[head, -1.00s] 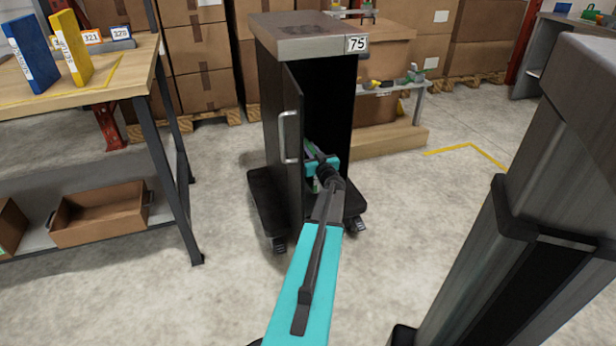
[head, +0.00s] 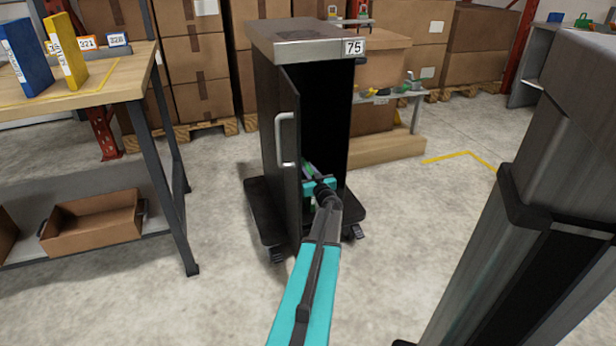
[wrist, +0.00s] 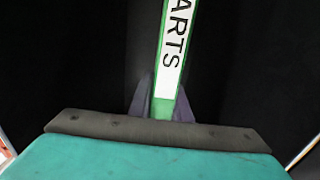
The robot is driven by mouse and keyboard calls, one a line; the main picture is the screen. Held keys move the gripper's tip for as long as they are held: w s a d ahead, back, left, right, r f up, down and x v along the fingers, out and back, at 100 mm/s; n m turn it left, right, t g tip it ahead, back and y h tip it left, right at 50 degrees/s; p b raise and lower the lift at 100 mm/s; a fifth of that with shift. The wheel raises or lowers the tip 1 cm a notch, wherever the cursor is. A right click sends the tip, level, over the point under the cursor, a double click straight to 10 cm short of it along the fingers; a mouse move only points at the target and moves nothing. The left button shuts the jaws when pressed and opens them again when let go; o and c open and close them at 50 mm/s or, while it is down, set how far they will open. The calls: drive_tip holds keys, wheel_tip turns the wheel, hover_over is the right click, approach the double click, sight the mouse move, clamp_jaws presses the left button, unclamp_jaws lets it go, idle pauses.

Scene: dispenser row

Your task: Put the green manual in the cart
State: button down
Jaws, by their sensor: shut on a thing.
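The green manual (wrist: 175,60) shows in the wrist view, its spine with a white label reading "ARTS". It stands between the two fingers of my gripper (wrist: 162,105), which is shut on it. Dark cart interior surrounds it. In the head view, the cart (head: 305,45) is a dark cabinet on casters marked 75, with its door open. My gripper (head: 318,184) is inside the doorway, low down, and a small green part of the manual (head: 308,169) shows beyond it. The manual's lower end and what lies under it are hidden.
The open cart door (head: 290,165) with its handle stands just left of my arm. A workbench (head: 110,80) at the left carries a blue and a yellow manual. A low pallet and shelf stand behind the cart. The floor in front is clear.

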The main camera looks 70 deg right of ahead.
drive_tip(key=shift+f+b, duration=0.4)
drive_tip(key=shift+f, duration=0.95)
drive_tip(key=c, duration=1.6)
unclamp_jaws()
drive_tip(key=shift+c, duration=0.2)
drive_tip(key=p+v, duration=0.4)
drive_tip(key=v, duration=0.8)
